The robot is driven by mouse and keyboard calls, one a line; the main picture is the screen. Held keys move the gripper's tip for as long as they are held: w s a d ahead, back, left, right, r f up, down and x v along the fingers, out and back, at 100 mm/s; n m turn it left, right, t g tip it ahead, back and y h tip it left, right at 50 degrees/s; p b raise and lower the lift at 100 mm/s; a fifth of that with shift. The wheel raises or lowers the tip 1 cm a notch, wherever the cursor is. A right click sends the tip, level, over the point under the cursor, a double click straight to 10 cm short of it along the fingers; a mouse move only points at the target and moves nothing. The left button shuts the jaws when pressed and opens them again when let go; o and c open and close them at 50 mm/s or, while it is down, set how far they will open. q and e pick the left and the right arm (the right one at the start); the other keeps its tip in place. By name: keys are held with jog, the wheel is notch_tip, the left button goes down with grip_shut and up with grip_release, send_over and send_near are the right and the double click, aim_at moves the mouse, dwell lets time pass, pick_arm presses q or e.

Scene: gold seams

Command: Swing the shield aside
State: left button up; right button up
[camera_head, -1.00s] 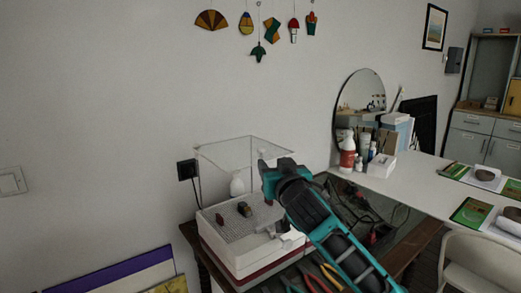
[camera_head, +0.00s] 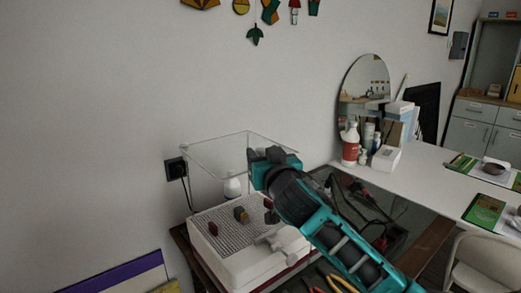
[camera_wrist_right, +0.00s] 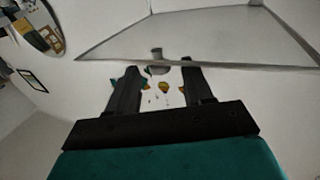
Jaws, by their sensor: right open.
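The shield (camera_head: 215,148) is a clear, thin-edged panel held level above a white grinder (camera_head: 250,270) with a grey grid top. It also shows in the right wrist view as a pale sheet with a grey edge (camera_wrist_right: 205,48). My right gripper (camera_head: 268,154), teal with dark fingers, is at the shield's right-hand side. In the right wrist view its fingers (camera_wrist_right: 158,68) are apart, with a small grey tab (camera_wrist_right: 156,54) seen between and just beyond their tips. I cannot tell whether they touch it. My left gripper is not in view.
Small dark and coloured pieces (camera_head: 241,214) lie on the grid. A white bottle (camera_head: 232,187) stands behind it. A wall socket (camera_head: 176,168) with a cord is at the left. Bottles (camera_head: 350,145), a box (camera_head: 386,158) and a round mirror (camera_head: 364,78) stand on the white table at right.

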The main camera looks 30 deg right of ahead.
jog(key=shift+w+d, duration=0.1)
jog(key=shift+w, duration=0.25)
grip_shut()
dwell(0.4)
